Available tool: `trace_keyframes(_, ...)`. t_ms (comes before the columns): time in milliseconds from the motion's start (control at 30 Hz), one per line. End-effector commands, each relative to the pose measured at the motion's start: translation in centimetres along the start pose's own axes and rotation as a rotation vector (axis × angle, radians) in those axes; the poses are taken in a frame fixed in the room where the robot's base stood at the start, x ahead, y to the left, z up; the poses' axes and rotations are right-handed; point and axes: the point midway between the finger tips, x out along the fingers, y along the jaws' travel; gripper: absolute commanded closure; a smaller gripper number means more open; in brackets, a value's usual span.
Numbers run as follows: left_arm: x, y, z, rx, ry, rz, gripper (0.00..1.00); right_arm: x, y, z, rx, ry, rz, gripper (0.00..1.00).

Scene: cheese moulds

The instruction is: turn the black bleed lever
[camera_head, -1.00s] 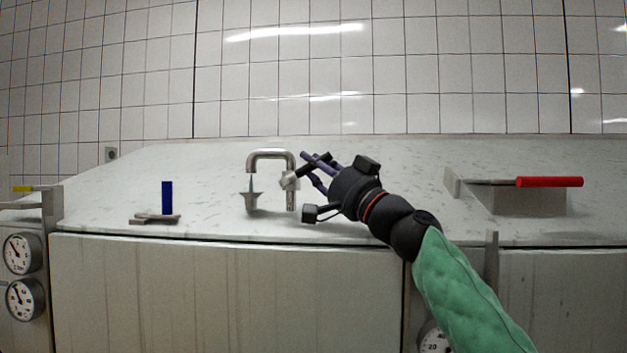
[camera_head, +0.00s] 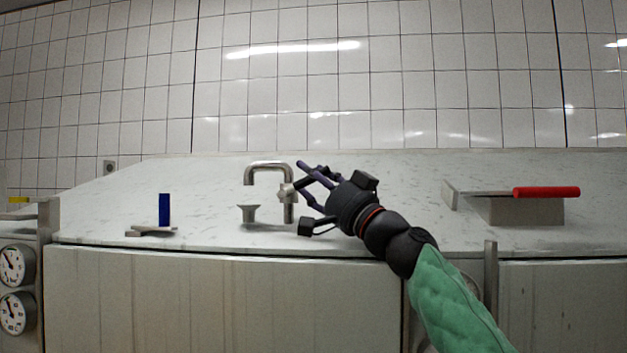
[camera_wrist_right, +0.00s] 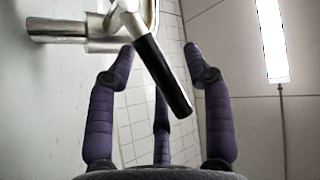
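The black bleed lever (camera_wrist_right: 163,78) is a dark sleeve on a metal stem, angled across the right wrist view. Its stem joins a metal valve body (camera_wrist_right: 95,30); in the head view this valve (camera_head: 287,193) stands beside the bent steel pipe (camera_head: 268,166). My right gripper (camera_head: 310,190) reaches the valve from the right. In the right wrist view its purple fingers (camera_wrist_right: 158,52) are spread, with the lever between them. I see no clear grip on it. In the head view the fingers partly hide the lever. My left gripper is out of view.
A blue-handled lever (camera_head: 164,209) stands on the left of the pale worktop (camera_head: 350,240). A red-handled tool (camera_head: 546,192) lies by a block at right. Gauges (camera_head: 14,313) are at lower left. A tiled wall (camera_head: 420,80) stands behind.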

Motion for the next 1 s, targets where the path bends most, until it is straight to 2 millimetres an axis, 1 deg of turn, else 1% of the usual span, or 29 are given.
trace_keyframes(200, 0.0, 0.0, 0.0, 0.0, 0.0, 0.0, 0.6, -0.1, 0.0, 0.0, 0.0, 0.0, 0.0, 0.49)
trace_keyframes(367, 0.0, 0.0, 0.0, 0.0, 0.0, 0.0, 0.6, -0.8, 0.0, -0.1, 0.0, -0.002, -0.001, 0.49)
trace_keyframes(667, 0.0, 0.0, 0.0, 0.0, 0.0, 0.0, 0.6, -3.1, -0.1, -0.1, 0.001, -0.001, 0.0, 0.49)
trace_keyframes(1000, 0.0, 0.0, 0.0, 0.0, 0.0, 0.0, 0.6, -6.5, 0.0, -0.1, 0.0, 0.0, 0.001, 0.49)
